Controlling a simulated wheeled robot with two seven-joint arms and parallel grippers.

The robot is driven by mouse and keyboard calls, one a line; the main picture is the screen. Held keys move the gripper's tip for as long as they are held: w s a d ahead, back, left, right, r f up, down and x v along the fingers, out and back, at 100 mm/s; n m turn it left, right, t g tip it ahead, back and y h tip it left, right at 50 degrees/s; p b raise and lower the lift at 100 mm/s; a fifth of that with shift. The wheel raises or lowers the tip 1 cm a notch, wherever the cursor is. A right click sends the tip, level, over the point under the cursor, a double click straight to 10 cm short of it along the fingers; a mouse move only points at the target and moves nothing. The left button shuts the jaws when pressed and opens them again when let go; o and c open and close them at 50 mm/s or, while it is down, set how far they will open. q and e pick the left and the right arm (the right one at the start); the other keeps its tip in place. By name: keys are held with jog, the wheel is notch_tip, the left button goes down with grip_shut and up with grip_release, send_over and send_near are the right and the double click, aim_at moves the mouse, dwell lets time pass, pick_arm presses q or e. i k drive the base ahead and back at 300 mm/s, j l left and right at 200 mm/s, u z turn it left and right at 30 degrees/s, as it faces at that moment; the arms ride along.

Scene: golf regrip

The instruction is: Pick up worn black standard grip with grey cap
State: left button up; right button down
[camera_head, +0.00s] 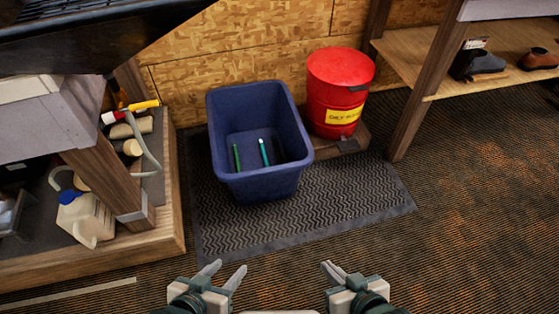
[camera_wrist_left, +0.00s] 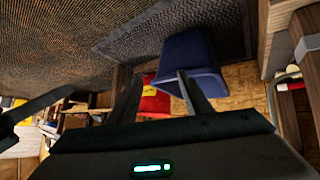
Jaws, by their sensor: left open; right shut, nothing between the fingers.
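A blue bin (camera_head: 262,186) stands on the floor mat, with a few slim grips inside. A green grip (camera_head: 237,157) and a teal grip with a pale end (camera_head: 264,153) lean in it. A dark, narrow shape (camera_head: 279,150) beside the teal one may be the black grip; I cannot make out a grey cap. My left gripper (camera_head: 228,269) is open and empty, in front of the bin and apart from it. My right gripper (camera_head: 329,266) is shut and empty, lower right of the bin. The left wrist view shows the left fingers (camera_wrist_left: 160,84) spread, with the bin (camera_wrist_left: 190,55) beyond.
A red can with a yellow label (camera_head: 340,85) stands right behind the bin. A wooden bench with a white jug (camera_head: 86,220) and a hose is on the left. A shelf with shoes (camera_head: 478,64) is at upper right. Patterned carpet (camera_head: 450,210) is clear at right.

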aim_at(278, 159)
jog(key=i+l, duration=0.75)
jog(key=i, duration=0.15)
